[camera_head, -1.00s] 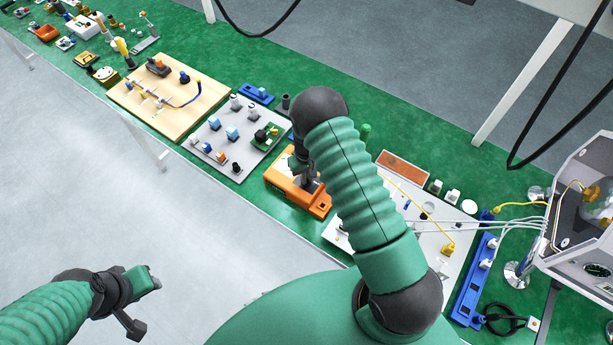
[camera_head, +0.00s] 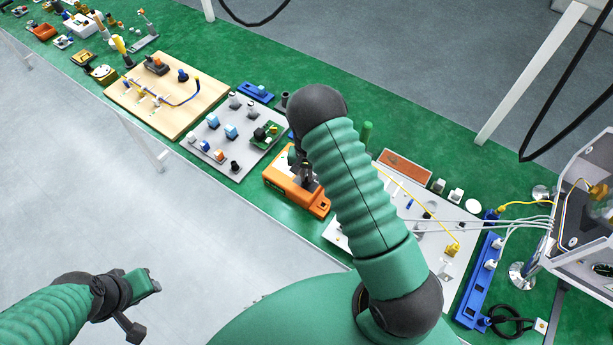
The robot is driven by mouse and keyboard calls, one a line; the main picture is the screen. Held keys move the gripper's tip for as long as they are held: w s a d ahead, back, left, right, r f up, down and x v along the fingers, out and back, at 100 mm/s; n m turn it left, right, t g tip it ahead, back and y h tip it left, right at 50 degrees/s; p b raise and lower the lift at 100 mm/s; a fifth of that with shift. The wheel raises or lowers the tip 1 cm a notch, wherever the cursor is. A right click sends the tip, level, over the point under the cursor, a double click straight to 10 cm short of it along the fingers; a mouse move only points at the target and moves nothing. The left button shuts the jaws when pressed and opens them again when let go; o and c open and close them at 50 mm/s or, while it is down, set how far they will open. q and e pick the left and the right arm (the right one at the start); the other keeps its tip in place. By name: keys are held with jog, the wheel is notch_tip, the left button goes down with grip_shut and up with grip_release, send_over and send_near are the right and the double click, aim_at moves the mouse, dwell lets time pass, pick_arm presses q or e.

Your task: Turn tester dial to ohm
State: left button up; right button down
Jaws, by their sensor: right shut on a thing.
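The orange tester (camera_head: 281,183) lies on the green table in the middle of the view, partly behind my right arm. My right gripper (camera_head: 305,176) points down onto the tester's dark upper face and is shut on its dial. The dial itself and its pointer are hidden by the gripper and arm, so the setting cannot be read. My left gripper (camera_head: 148,304) is open and empty, low at the left over the grey floor, well away from the tester.
A grey board (camera_head: 216,128) with switches and a wooden board (camera_head: 128,99) lie left of the tester. A white panel (camera_head: 435,265) with cables, a blue power strip (camera_head: 471,299) and a grey machine housing (camera_head: 565,210) stand at the right.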

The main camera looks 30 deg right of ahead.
jog(key=shift+m+b, duration=0.35)
jog(key=shift+m, duration=1.95)
jog(key=c, duration=1.5)
grip_release()
notch_tip(320, 180, up, 17)
jog(key=shift+w+f+b, duration=0.1)
jog(key=shift+f+b, duration=0.05)
jog(key=shift+b, duration=0.85)
